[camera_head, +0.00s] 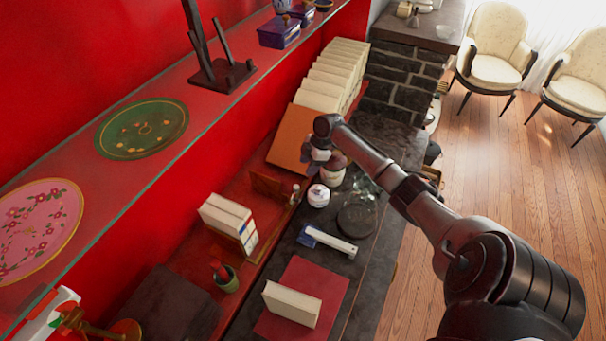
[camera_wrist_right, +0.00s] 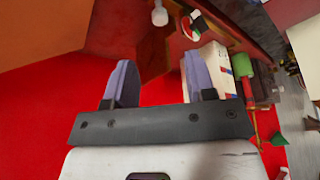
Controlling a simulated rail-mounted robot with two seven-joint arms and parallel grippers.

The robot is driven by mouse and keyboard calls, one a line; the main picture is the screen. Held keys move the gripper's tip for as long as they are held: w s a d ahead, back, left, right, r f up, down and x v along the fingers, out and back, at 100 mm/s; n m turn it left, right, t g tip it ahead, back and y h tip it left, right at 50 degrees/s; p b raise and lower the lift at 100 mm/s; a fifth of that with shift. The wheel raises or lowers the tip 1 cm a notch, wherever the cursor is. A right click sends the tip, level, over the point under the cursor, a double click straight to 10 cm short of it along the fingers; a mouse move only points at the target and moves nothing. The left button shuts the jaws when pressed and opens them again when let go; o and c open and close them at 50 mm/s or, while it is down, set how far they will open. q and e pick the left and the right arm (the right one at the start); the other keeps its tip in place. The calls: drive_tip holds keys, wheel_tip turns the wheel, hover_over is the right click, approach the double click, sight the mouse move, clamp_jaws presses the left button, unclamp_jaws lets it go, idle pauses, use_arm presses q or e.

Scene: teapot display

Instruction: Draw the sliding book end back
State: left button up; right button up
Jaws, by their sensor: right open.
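A brown wooden upright panel, which looks like the sliding book end (camera_head: 270,188), stands on the red shelf behind a short row of cream books (camera_head: 229,220). In the right wrist view the brown panel (camera_wrist_right: 153,52) lies ahead, between the fingertips in the picture, with the books (camera_wrist_right: 207,75) to its right. I see no contact with it. My right gripper (camera_head: 316,160) is beyond the panel, near the orange board; its fingers are hard to make out there. In the wrist view the right gripper (camera_wrist_right: 160,78) is open, with nothing between its fingers. My left gripper is not in view.
A large orange board (camera_head: 291,138) leans on a longer book row (camera_head: 335,72). Jars (camera_head: 318,195), a dark round dish (camera_head: 356,219) and a white-handled tool (camera_head: 329,241) crowd the dark counter. A green cup (camera_head: 225,279) stands near the short books.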

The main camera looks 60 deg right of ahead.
drive_tip(key=v, duration=0.3)
drive_tip(key=shift+d+r, duration=0.1)
drive_tip(key=shift+r, duration=0.1)
